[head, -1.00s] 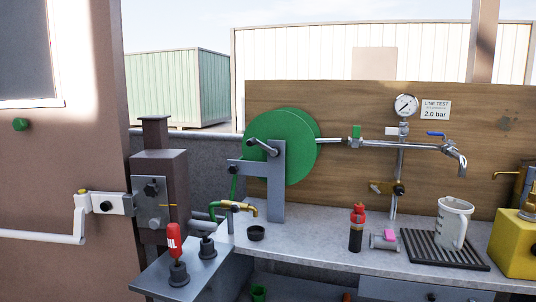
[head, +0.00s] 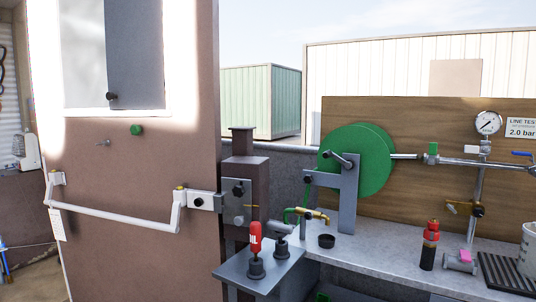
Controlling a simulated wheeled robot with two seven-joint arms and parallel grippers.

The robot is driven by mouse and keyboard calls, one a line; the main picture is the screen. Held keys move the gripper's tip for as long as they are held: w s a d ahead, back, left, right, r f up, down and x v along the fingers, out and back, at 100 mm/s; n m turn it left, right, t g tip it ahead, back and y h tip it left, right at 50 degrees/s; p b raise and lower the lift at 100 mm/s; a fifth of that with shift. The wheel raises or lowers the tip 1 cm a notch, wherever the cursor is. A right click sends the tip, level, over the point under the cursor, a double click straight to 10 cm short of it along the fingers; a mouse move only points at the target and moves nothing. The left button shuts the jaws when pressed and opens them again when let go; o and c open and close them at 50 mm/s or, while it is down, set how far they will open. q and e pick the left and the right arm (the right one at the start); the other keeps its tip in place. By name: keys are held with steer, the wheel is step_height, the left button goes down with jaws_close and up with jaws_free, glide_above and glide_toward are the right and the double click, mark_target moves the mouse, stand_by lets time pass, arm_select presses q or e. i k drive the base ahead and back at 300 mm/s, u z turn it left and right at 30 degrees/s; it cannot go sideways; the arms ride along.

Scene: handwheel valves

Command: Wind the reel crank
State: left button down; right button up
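The green reel (head: 375,162) stands upright at the left end of the workbench, in front of a wooden backboard, carried by a grey bracket (head: 349,195). Its crank (head: 338,158) is a short grey arm with a dark grip, on the near face of the reel, pointing up and to the left. A green hose runs down from the reel to a brass fitting (head: 312,214). Neither of my grippers shows in the head view.
A brown door with a white push bar (head: 120,215) fills the left. A small side shelf (head: 258,272) with a red-handled item (head: 255,240) juts out before the bench. A red-and-black bottle (head: 429,245), a black cup (head: 326,241) and a drip grate stand on the bench (head: 385,262).

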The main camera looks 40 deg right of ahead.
mark_target(347, 165)
steer(key=u, duration=0.1)
steer(key=i, duration=0.85)
steer(key=z, duration=0.4)
